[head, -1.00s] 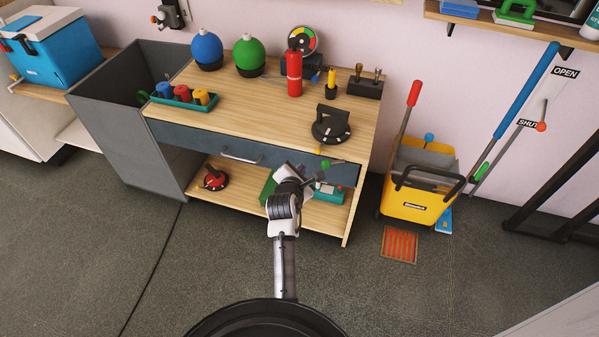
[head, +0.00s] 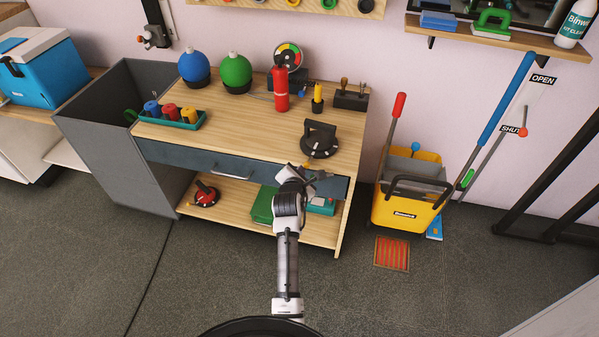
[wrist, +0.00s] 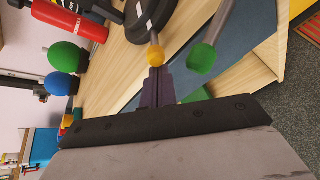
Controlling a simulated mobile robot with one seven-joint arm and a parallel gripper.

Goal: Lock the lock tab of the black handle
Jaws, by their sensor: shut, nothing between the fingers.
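The black handle (head: 320,138) stands on a round black base near the front right of the wooden tabletop. In the wrist view its base (wrist: 148,18) is at the top, partly cut off. A lever with an orange tip (wrist: 156,53) reaches from the base toward me. A grey lever with a green tip (wrist: 203,57) lies to its right; where it is attached is out of frame. My gripper (wrist: 157,73) is shut and empty, its fingertips just below the orange tip. Whether they touch it I cannot tell. In the head view my gripper (head: 312,179) is at the table's front edge.
A red extinguisher (head: 281,90), green ball (head: 236,70) and blue ball (head: 194,66) stand farther back on the table. A drawer (head: 225,167) is below the tabletop. A yellow mop bucket (head: 402,210) stands right of the table.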

